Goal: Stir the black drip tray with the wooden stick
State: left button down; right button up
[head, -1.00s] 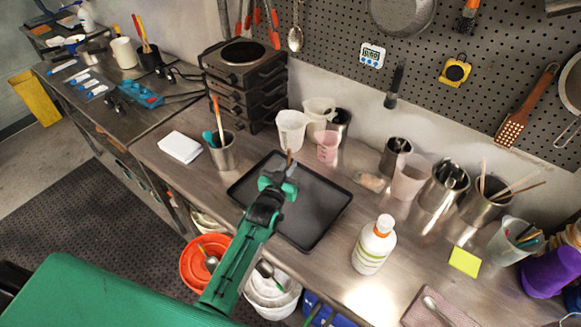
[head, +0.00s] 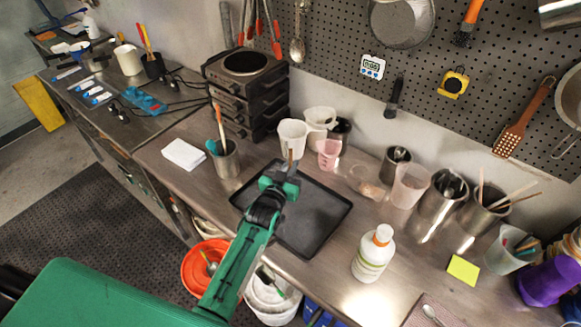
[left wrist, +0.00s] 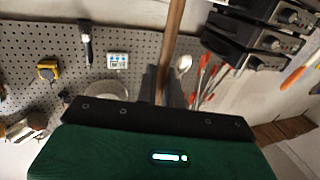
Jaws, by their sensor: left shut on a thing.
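The black drip tray (head: 318,222) lies flat on the metal counter, its left part hidden behind my left arm. My left gripper (head: 284,178) is over the tray's upper left part and is shut on the wooden stick (head: 290,157). The stick's top end shows just above the gripper; its lower end is hidden in the head view. In the left wrist view the stick (left wrist: 173,45) runs up from between the dark fingers. I cannot tell whether the stick touches the tray. My right gripper is not in view.
White and pink measuring cups (head: 328,153) stand behind the tray. A steel cup of tools (head: 225,160) is to its left, and a white bottle (head: 374,254) to its right. Steel pots (head: 442,192) line the back right. Buckets (head: 205,266) sit below the counter's front edge.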

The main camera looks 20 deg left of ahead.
aim_at(290, 150)
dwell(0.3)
pick_arm(q)
notch_tip(290, 150, up, 11)
dwell(0.7)
jog(key=shift+s+f, duration=0.1)
dwell(0.3)
